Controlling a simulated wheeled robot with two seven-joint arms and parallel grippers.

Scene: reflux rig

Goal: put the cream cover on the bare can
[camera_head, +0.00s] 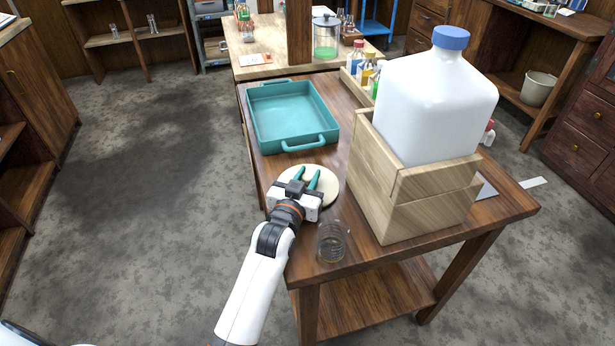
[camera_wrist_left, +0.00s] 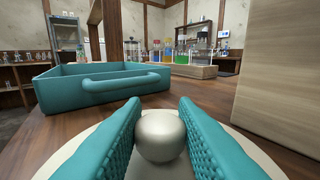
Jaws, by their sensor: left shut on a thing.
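The cream cover (camera_head: 328,190) is a round pale disc with a metallic ball knob (camera_wrist_left: 160,137) on top. My left gripper (camera_head: 308,175) is shut on this knob, with one teal finger on each side. The cover's rim (camera_wrist_left: 72,156) spreads out below the fingers in the left wrist view. I cannot tell whether the cover touches the table. A clear glass can (camera_head: 332,243), open at the top, stands near the table's front edge, just below the cover and gripper in the head view. My right gripper is not in view.
A teal tray (camera_head: 262,139) lies behind the cover. A wooden crate (camera_head: 408,205) holding a big white jug (camera_head: 432,105) stands close on the right. Several bottles sit in a box (camera_head: 347,84) behind. A covered can with green liquid (camera_head: 326,45) is on the far table.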

